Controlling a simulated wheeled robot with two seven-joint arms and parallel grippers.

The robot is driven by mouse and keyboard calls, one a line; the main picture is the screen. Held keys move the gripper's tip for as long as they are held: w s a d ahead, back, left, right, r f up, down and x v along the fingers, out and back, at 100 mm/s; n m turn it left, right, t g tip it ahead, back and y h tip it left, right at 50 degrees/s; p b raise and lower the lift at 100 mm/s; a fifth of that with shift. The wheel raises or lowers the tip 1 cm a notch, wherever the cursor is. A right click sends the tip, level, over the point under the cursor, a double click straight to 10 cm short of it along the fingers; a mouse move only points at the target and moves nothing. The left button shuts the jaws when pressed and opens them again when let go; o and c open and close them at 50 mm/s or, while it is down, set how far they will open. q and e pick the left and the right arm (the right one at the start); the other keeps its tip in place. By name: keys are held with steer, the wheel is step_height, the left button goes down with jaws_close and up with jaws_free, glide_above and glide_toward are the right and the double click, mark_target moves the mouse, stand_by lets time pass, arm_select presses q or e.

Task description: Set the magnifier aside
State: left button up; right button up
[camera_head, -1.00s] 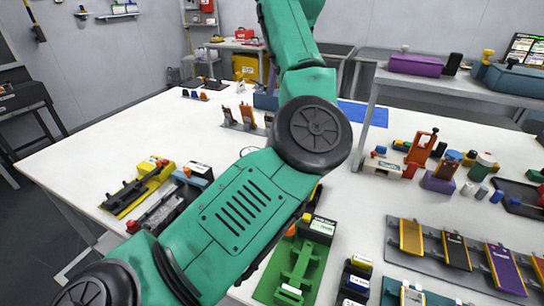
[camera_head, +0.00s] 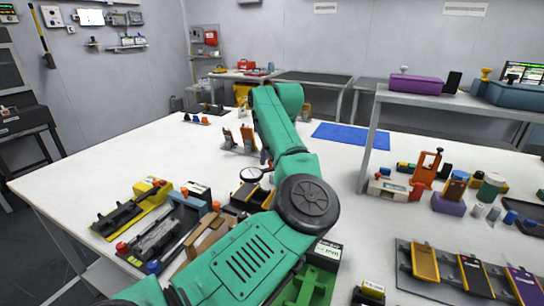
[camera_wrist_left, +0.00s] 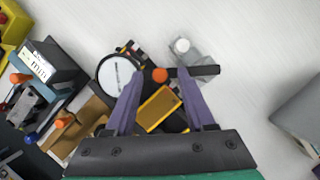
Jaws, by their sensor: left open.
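A round black-rimmed piece with a pale face (camera_wrist_left: 120,76), which I take for the magnifier, lies at the left finger in the left wrist view. In the head view it (camera_head: 251,174) sits left of my arm on the white table. I cannot tell if its face is a clear lens or a dial. My left gripper (camera_wrist_left: 160,74) is open, its purple fingers apart above a black block with a yellow panel (camera_wrist_left: 163,108) and an orange knob (camera_wrist_left: 159,75). The left finger overlaps the round rim; contact is unclear. In the head view my arm mostly hides the gripper. My right gripper is not in view.
A clear piece with a white knob (camera_wrist_left: 182,46) stands beyond the fingers. Tools and yellow-black fixtures (camera_head: 132,208) crowd the left. A blue mat (camera_head: 350,136) lies at the back. A raised shelf (camera_head: 455,92) stands right. The table's left part (camera_head: 100,160) is clear.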

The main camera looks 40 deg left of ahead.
arm_select(q)
jaws_close()
stand_by(1.4)
